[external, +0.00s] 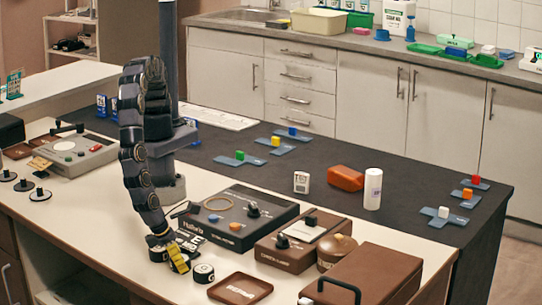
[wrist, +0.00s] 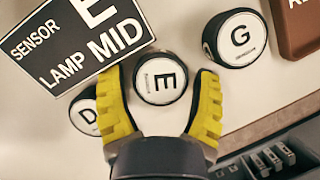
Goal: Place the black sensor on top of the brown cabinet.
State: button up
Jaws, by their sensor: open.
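My gripper (wrist: 165,95) is open, with yellow fingers on either side of a round black-sided disc with a white top marked E (wrist: 160,79). It does not appear gripped. Similar discs marked D (wrist: 88,115) and G (wrist: 235,38) lie left and right; D is partly behind the left finger. Which one is the black sensor I cannot tell. In the external view my gripper (external: 172,256) is low over the pale counter. Two brown boxes stand to the right: one with black fittings (external: 287,258), one with a black handle (external: 385,268). Which is the cabinet I cannot tell.
A card reading SENSOR LAMP E MID (wrist: 72,40) lies close to the left finger. A black equipment case (external: 222,240) stands right of my gripper. A brown tray (external: 240,289) lies near the front edge. A grey console (external: 75,157) stands left.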

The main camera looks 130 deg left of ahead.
jog(key=v, duration=1.2)
jog(key=s+a+r+n+g, duration=0.1)
jog(key=a+r+n+g, duration=0.1)
jog(key=a+r+n, duration=0.7)
jog(key=s+a+r+n+g, duration=0.1)
jog(key=a+r+n, duration=0.35)
jog(key=a, duration=0.75)
jog(key=s+a+r+n+h, duration=0.2)
jog(key=s+a+n, duration=0.2)
jog(key=s, duration=0.4)
jog(key=s+a+r+n+g+h, duration=0.1)
jog(key=s+a+r+n, duration=0.2)
jog(key=s+a+n, duration=0.2)
jog(key=s+n, duration=0.2)
jog(key=s, duration=0.2)
jog(key=shift+r+h, duration=0.25)
jog(key=shift+h, duration=0.15)
